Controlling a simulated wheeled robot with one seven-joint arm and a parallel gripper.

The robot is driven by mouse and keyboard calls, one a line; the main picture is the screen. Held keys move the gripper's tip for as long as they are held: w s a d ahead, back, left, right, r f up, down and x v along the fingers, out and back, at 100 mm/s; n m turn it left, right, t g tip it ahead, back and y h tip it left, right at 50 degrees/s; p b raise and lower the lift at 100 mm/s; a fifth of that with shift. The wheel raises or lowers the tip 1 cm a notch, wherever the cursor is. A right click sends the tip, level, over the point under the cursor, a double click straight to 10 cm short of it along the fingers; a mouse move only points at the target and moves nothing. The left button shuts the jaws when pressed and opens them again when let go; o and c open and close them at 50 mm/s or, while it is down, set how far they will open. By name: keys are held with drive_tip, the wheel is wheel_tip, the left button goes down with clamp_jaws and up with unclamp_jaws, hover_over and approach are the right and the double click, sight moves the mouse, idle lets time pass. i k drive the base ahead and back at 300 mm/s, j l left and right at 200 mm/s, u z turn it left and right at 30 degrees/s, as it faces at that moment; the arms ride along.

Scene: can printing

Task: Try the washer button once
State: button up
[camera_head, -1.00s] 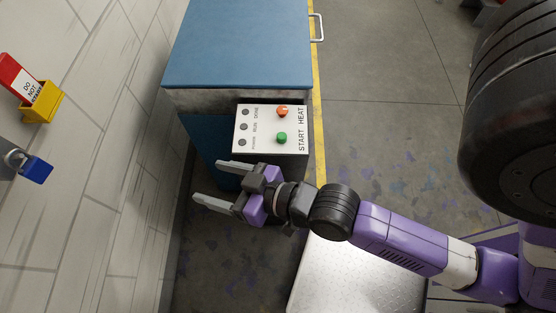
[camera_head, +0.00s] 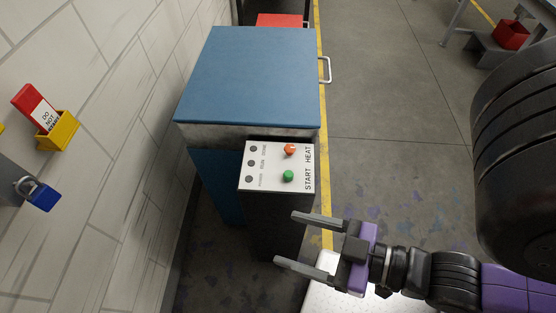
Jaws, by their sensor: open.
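A blue-lidded machine (camera_head: 255,75), which I take for the washer, stands against the left wall. A white control panel (camera_head: 258,179) sits on a dark pedestal at its near side. The panel has a green button (camera_head: 288,175) and an orange-red button (camera_head: 290,150) beside the words START and HEAT. Several small dark round indicators line its left side. My gripper (camera_head: 286,239) is open and empty, its fingers pointing left. In the picture it is below the panel, in front of the pedestal, and apart from both buttons. Whether its fingertips touch the pedestal I cannot tell.
A red DO NOT START tag (camera_head: 35,105) stands in a yellow wall holder (camera_head: 60,131). A blue padlock (camera_head: 42,197) hangs on a grey wall box below it. A yellow floor line (camera_head: 325,182) runs past the machine.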

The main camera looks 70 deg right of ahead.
sight(287, 176)
drive_tip(key=k+z, duration=0.15)
drive_tip(key=k, duration=0.3)
drive_tip(key=k+l+z, duration=0.1)
drive_tip(key=k, duration=0.3)
drive_tip(key=k+l+z, duration=0.15)
drive_tip(key=k, duration=0.25)
drive_tip(key=l, duration=0.1)
